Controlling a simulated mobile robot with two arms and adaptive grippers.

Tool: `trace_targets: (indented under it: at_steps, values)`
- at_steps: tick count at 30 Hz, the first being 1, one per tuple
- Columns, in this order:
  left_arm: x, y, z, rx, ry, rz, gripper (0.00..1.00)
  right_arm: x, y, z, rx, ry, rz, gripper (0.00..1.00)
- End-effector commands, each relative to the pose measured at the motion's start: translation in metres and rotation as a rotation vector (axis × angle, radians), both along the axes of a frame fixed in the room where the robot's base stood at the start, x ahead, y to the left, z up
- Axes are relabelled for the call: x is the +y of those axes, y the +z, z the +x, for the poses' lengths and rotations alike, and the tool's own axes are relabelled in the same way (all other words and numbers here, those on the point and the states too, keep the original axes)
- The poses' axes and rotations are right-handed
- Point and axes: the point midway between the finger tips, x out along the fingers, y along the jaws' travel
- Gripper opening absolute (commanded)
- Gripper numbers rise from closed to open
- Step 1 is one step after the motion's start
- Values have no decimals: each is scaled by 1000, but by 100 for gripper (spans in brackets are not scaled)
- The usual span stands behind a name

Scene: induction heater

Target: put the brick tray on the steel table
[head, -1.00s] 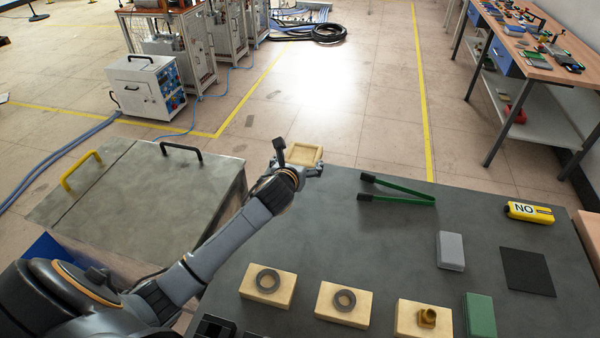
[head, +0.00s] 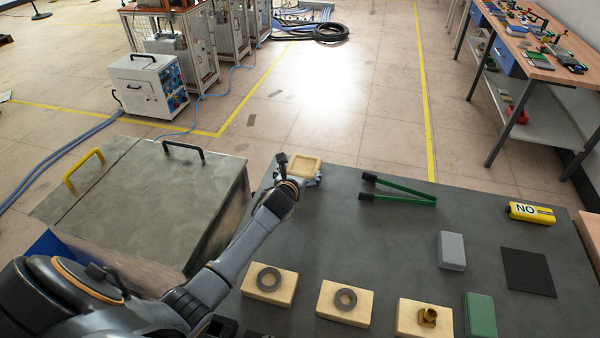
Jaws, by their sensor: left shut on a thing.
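The brick tray (head: 306,166) is a small square, tan, shallow tray at the far left corner of the dark table. My left gripper (head: 298,178) is shut on the brick tray from its near left side. The fingertips are small and partly hidden by the wrist. The tray looks level; I cannot tell whether its underside touches the table. The dark grey steel table (head: 385,235) fills the lower right. My right gripper is not in view.
Green-handled tongs (head: 398,193) lie right of the tray. Tan bricks with rings (head: 270,284) (head: 343,302) and one with a brass piece (head: 424,318) line the near side. A grey block (head: 451,251), black pad (head: 528,272) and yellow device (head: 530,212) lie right. A metal-topped box (head: 150,195) stands left.

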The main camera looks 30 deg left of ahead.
Motion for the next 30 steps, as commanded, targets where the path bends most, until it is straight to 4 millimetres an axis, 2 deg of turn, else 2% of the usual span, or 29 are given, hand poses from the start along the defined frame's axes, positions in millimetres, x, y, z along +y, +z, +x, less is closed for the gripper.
trace_targets:
  at_steps: [1, 2, 3, 17, 23, 30]
  values:
    - [0, -2, 0, -2, 0, 1, 49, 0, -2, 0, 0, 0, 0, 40]
    - [0, -2, 0, 1, 0, 0, 94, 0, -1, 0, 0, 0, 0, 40]
    - [0, -2, 0, 1, 0, 0, 100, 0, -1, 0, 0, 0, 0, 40]
    - [-1, 3, -2, 0, 0, 1, 100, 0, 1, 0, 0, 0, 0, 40]
    - [-7, 13, -28, 2, -2, 2, 100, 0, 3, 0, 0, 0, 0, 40]
    - [-18, 31, -71, 1, -1, 3, 100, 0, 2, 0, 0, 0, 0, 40]
